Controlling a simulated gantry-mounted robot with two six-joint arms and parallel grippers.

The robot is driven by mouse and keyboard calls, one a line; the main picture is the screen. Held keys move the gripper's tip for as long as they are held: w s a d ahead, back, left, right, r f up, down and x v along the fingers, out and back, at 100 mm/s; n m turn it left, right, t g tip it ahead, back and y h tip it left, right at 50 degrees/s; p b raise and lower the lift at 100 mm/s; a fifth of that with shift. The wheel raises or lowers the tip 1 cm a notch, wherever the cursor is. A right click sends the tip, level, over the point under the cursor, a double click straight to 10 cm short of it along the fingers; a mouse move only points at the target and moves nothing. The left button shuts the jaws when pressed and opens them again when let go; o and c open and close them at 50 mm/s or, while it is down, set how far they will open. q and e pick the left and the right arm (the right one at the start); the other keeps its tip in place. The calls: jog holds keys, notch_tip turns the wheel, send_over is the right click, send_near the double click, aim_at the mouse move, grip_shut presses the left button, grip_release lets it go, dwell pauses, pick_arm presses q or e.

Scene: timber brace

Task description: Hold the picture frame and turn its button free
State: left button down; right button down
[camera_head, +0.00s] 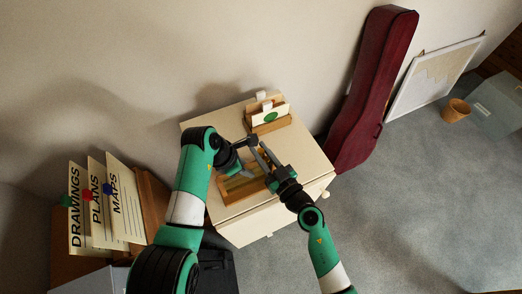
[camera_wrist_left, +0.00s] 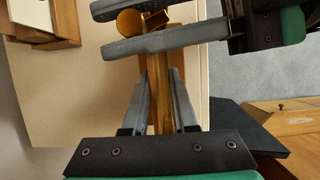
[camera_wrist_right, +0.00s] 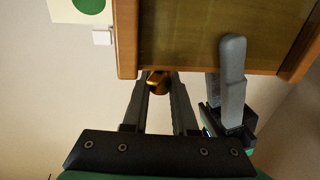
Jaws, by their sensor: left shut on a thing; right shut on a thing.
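The picture frame (camera_head: 232,194) is a brown wooden frame with a dull yellow-green panel, on the cream cabinet top. It also shows in the right wrist view (camera_wrist_right: 185,35). My left gripper (camera_wrist_left: 160,85) is shut on one wooden rail of the frame; one of its fingers shows against the frame in the right wrist view. The button (camera_wrist_right: 158,78) is a small brass-coloured piece at the frame's edge. My right gripper (camera_wrist_right: 160,82) is shut on it, one finger on each side. The left wrist view shows the button's round end (camera_wrist_left: 130,21) between the right fingers.
A wooden holder (camera_head: 270,127) with a card bearing a green dot stands at the cabinet's back. A dark red instrument case (camera_head: 370,95) leans beside the cabinet (camera_head: 262,217). Labelled folders (camera_head: 105,203) stand at the left. Both arms crowd the frame.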

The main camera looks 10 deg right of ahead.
jog(key=shift+n+g+y, duration=0.3)
jog(key=shift+n+y, duration=0.1)
jog(key=shift+y, duration=0.2)
jog(key=n+g+y, duration=0.2)
jog(key=y, duration=0.1)
jog(key=shift+w+d, duration=0.1)
jog(key=shift+f+n+g+y, duration=0.1)
jog(key=shift+n+g+y, duration=1.4)
jog(key=shift+g, duration=0.2)
jog(key=c, duration=0.7)
grip_release()
jog(key=shift+s, duration=0.2)
jog(key=v, duration=1.1)
jog(key=shift+s+d, duration=0.2)
jog(key=shift+d, duration=0.15)
